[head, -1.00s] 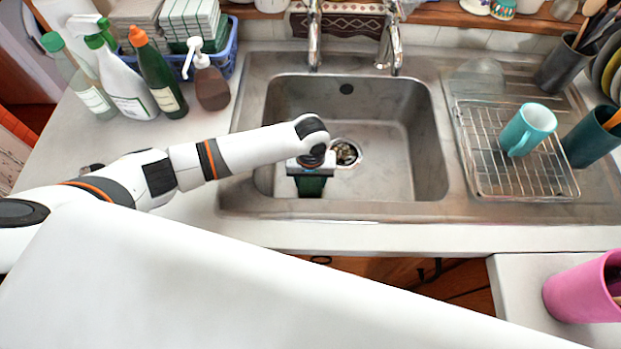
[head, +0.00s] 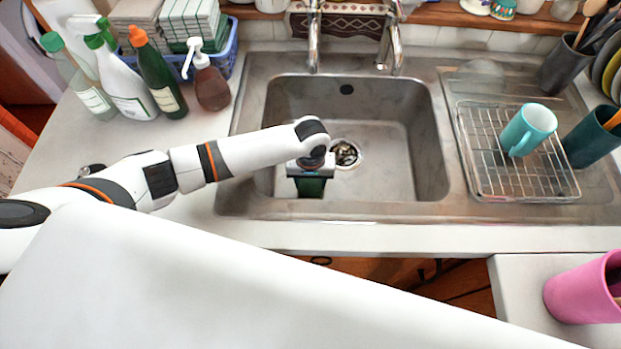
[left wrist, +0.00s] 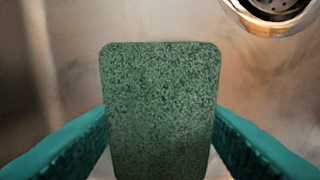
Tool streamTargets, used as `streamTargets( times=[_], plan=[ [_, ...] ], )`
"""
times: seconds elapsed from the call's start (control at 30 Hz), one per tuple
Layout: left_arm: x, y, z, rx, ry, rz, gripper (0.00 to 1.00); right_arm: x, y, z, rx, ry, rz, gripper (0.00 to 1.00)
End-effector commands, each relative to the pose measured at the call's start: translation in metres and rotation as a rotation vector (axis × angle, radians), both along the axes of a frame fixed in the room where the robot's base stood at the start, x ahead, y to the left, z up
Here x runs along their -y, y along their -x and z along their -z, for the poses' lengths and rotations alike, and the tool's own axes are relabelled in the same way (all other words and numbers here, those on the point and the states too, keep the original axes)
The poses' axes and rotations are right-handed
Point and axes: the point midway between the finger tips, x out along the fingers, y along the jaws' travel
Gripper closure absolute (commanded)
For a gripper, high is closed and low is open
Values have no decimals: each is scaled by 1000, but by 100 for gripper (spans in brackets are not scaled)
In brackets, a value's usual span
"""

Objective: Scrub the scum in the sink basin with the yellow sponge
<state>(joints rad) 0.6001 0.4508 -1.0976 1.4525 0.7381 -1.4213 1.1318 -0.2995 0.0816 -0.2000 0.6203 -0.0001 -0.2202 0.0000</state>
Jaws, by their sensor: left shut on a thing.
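My left gripper (head: 310,188) is down inside the steel sink basin (head: 395,178), left of the drain. It is shut on the sponge (left wrist: 160,110), whose visible face is dark green and speckled; no yellow shows. In the left wrist view the teal fingers flank the sponge on both sides. In the head view my wrist covers most of the sponge. I cannot tell whether it touches the basin floor. Brownish blotches show on the steel in the left wrist view, but I cannot make out clear scum. My right gripper is not in view.
The drain (head: 346,153) lies right of the gripper. Taps (head: 390,45) stand behind the basin. A wire rack (head: 487,170) with a teal mug (head: 528,130) is at right. Bottles (head: 157,82) stand at back left. A pink cup (head: 580,290) is at front right.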

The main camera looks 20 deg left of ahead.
Motion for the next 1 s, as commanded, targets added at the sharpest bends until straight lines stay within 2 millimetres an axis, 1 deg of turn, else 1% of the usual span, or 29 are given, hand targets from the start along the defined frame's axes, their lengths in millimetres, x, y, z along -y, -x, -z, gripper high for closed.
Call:
streamTargets(
  times=[0.53, 0.8, 1.0],
  plan=[
    [1, 0, 6, 0, 1, 0, 65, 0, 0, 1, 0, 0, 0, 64],
    [11, -3, 5, 0, 2, -1, 65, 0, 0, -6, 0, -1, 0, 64],
    [4, -1, 6, 0, 0, -2, 65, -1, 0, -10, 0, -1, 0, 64]
  ],
)
